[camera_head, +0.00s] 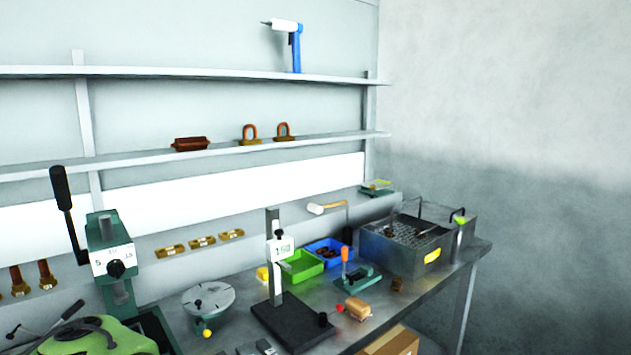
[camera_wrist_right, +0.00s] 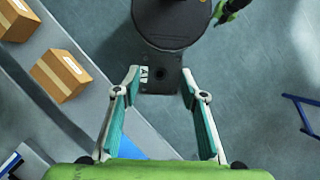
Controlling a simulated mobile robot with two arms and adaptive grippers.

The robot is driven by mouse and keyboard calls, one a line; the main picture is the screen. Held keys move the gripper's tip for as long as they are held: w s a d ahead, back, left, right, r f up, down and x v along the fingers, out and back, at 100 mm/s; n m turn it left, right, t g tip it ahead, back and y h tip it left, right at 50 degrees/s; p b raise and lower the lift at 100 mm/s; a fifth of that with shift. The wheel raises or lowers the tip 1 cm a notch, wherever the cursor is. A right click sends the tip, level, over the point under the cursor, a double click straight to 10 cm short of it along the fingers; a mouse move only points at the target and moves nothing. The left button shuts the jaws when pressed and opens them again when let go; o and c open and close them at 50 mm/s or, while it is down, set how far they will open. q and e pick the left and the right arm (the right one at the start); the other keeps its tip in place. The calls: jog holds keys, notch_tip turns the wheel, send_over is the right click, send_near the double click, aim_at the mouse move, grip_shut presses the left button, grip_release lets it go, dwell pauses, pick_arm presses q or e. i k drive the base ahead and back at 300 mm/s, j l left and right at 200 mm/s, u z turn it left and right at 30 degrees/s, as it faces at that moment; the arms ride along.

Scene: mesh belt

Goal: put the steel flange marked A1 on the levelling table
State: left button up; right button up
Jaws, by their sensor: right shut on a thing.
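The steel flange (camera_wrist_right: 160,82) is a dark grey plate with a hole and a white label that reads A1, in the right wrist view. My right gripper (camera_wrist_right: 157,78) is shut on it, with a finger at each side. A wider dark disc lies just above the plate in that view; I cannot tell whether it belongs to the flange. What looks like the levelling table (camera_head: 208,299), a round grey disc with small knobs, stands on the bench in the head view. The flange and right gripper do not show there. My left gripper is not clearly seen.
A black-based stand marked 150 (camera_head: 291,320) is right of the disc. A green press (camera_head: 113,262) stands left of it. Green and blue bins (camera_head: 302,266) and a metal basket (camera_head: 399,246) are farther back. Cardboard boxes (camera_wrist_right: 60,75) lie at left in the wrist view.

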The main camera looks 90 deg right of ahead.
aim_at(377, 184)
jog(key=k+l, duration=0.25)
jog(key=k+l+z, duration=0.15)
jog(key=k+l, duration=0.15)
jog(key=l, duration=0.15)
jog(key=k+l, duration=0.25)
jog(key=k+l+z, duration=0.1)
jog(key=k+l, duration=0.15)
jog(key=l, duration=0.2)
jog(key=k+l+z, duration=0.1)
jog(key=k+l, duration=0.15)
jog(key=l, duration=0.15)
